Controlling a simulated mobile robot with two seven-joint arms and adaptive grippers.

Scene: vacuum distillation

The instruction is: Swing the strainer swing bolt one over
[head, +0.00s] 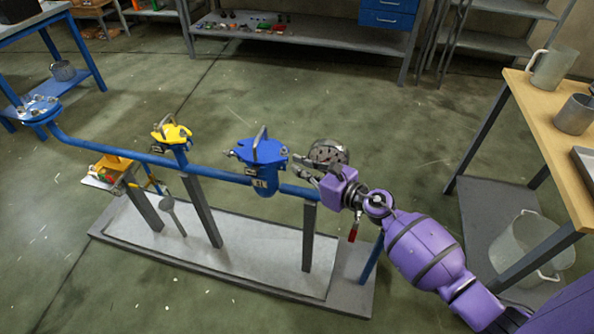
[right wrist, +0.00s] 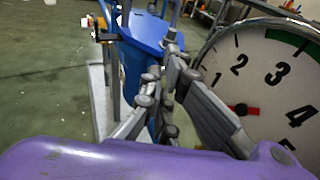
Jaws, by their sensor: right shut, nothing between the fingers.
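The strainer is a blue pot (head: 264,180) on the blue pipe, under a blue lid (head: 262,151) with a grey handle (head: 262,136). A small grey swing bolt (head: 283,151) shows at the lid's right rim, and another fitting at its left rim. My right gripper (head: 298,168) is just right of the strainer, shut and empty, its fingertips close to the lid's right side. In the right wrist view the blue strainer (right wrist: 145,35) lies beyond the grey fingers (right wrist: 165,95), which partly hide it and its bolts. I cannot tell whether they touch a bolt. My left gripper is out of view.
A round pressure gauge (head: 328,152) stands right behind my right gripper and looms large in the right wrist view (right wrist: 265,80). A yellow-topped unit (head: 172,133) sits farther left on the pipe. A wooden-topped table (head: 545,115) stands at right. The floor behind the pipe is clear.

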